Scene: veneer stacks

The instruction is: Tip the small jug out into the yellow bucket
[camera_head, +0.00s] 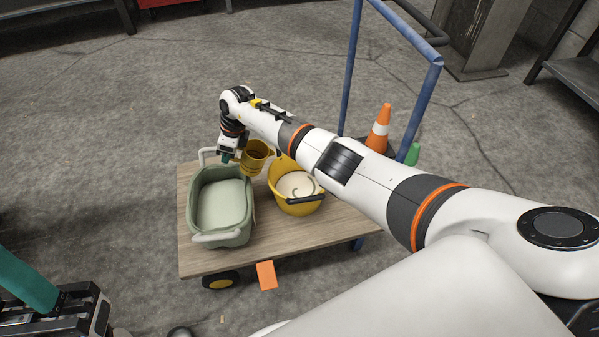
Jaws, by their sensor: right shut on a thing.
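The small mustard-yellow jug (254,160) is held above the back of the cart, between the green tub and the yellow bucket. Its mouth faces mostly up; any tilt is hard to judge, and its contents are not visible. My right gripper (231,156) is shut on the jug at its left side. The yellow bucket (284,205) stands on the cart right of the jug, with a pale cream inside and a dark grey handle; my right arm covers part of its right edge. My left gripper (50,303) is partly in view at the bottom left, away from the cart.
A pale green tub (221,237) with handles stands on the left of the wooden cart top (285,253). The cart's blue push frame (423,100) rises at the back right. An orange cone (380,128) and a green object (412,155) stand near it.

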